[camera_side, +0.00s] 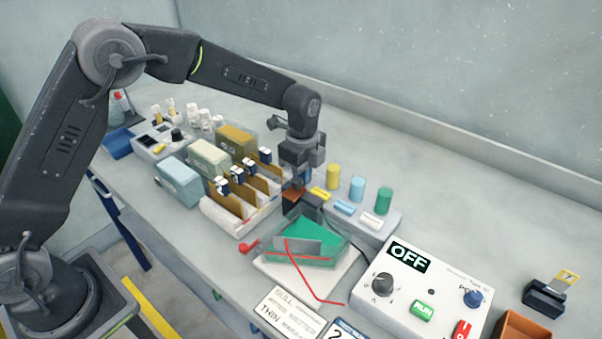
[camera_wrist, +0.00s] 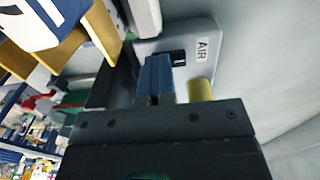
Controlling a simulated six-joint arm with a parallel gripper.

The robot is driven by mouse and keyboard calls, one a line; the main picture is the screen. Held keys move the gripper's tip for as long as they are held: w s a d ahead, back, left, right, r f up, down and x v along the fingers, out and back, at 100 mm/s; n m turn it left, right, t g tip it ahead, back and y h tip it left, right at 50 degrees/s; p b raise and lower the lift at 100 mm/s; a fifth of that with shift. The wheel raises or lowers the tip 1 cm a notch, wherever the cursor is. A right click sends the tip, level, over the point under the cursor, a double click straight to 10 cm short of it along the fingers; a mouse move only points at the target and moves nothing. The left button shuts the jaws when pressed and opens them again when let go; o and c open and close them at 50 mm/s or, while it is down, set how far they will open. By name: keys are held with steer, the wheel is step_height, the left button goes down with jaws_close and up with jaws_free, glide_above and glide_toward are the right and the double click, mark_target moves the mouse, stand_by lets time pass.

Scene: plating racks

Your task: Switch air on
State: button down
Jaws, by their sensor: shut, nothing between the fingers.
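In the wrist view a pale grey box (camera_wrist: 190,33) carries a white label (camera_wrist: 202,49) reading AIR. A small black switch (camera_wrist: 178,58) sits beside the label; I cannot tell its position. My gripper (camera_wrist: 157,78) is shut and empty, its blue fingers close to the switch; I cannot tell whether they touch it. In the side view my gripper (camera_side: 300,180) points down between the slotted rack and the coloured cylinders. The AIR label and switch are not visible there, and my gripper hides part of that spot.
A yellow cylinder (camera_side: 333,176), a blue one (camera_side: 357,188) and a green one (camera_side: 383,200) stand just right of my gripper. A clear tank (camera_side: 335,250) with green liquid is in front. The slotted rack (camera_side: 218,218) is left. A control box (camera_side: 440,275) reads OFF.

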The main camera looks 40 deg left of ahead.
steer(key=shift+w+f, duration=0.35)
steer(key=shift+w, duration=0.05)
steer(key=shift+r, duration=0.3)
step_height(320, 180, up, 14)
stand_by(0.4)
steer(key=shift+s+r, duration=0.15)
steer(key=shift+s, duration=0.3)
